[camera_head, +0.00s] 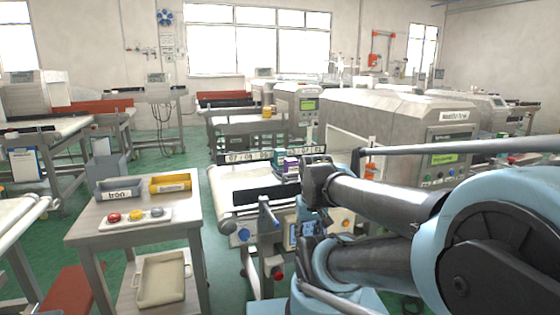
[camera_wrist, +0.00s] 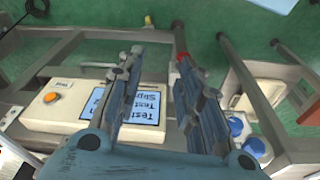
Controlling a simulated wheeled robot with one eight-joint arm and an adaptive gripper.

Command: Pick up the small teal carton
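A small teal carton (camera_head: 279,157) is in the head view on the middle conveyor, beside a purple carton (camera_head: 291,164). Both are small and partly crowded together, just left of my arm. My gripper (camera_wrist: 158,55) is open in the wrist view, with its two fingers apart and nothing between them. It is over the front end of the conveyor's frame, above a panel with a blue screen (camera_wrist: 140,104). The teal carton does not show in the wrist view. In the head view my arm hides part of the conveyor.
The conveyor belt (camera_head: 232,180) runs under a large metal detector housing (camera_head: 385,118). A side table (camera_head: 95,222) at left holds a grey bin, a yellow bin (camera_head: 170,183) and a button panel (camera_head: 135,218). Green floor (camera_head: 222,262) shows between table and conveyor.

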